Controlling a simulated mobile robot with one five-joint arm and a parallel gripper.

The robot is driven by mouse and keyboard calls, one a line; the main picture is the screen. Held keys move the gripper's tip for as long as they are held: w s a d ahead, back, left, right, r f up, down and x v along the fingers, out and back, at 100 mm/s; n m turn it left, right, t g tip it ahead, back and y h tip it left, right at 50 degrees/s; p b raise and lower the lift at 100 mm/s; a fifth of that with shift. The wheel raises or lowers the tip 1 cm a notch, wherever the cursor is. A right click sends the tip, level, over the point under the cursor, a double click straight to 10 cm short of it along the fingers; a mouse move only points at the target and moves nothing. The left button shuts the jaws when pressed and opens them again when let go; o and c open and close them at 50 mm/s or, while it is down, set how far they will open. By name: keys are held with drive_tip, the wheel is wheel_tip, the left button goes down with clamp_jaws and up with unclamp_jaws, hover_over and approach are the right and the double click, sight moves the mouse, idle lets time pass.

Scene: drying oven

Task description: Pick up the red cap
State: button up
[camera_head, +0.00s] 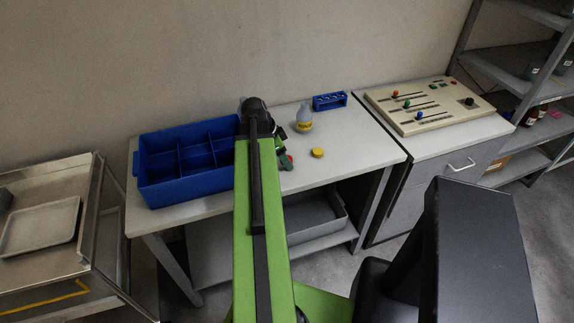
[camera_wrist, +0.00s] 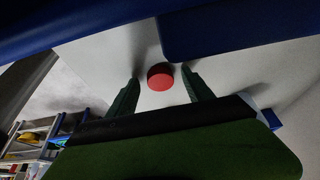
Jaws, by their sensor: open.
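The red cap (camera_wrist: 160,77) lies on the light table top (camera_head: 348,145). In the wrist view it shows between the tips of my gripper's two dark green fingers (camera_wrist: 161,74), with a gap on each side. My gripper is open and holds nothing. I cannot tell how high the fingertips are above the table.
A blue divided bin (camera_head: 160,198) stands left of my gripper. A control panel (camera_head: 430,105) is farther right. The table's front right is clear.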

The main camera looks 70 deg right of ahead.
clamp_jaws()
idle(0.3)
